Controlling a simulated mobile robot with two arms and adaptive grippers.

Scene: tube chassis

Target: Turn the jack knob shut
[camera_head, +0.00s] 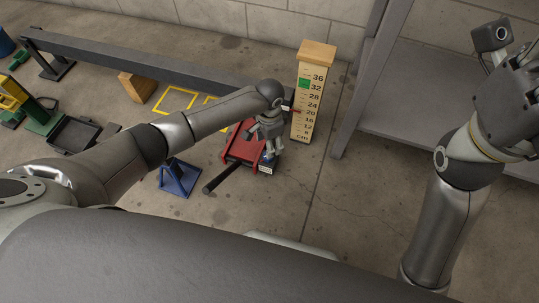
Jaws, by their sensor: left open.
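A red floor jack (238,148) sits on the concrete floor near the middle of the head view, with a dark handle (221,178) reaching toward the lower left. My left gripper (269,153) is over the right side of the jack, pointing down. It is open. A small blue part shows by its fingertips; the knob itself is mostly hidden by the gripper, and I cannot tell whether the fingers touch it. My right arm is raised at the right edge; whether its gripper is open or shut does not show.
A wooden height gauge (311,95) with a green mark stands just behind the jack. A blue stand (179,178) is left of the handle. A grey beam (150,66) runs along the back, with a wooden block (137,86) beside it. Floor at centre right is clear.

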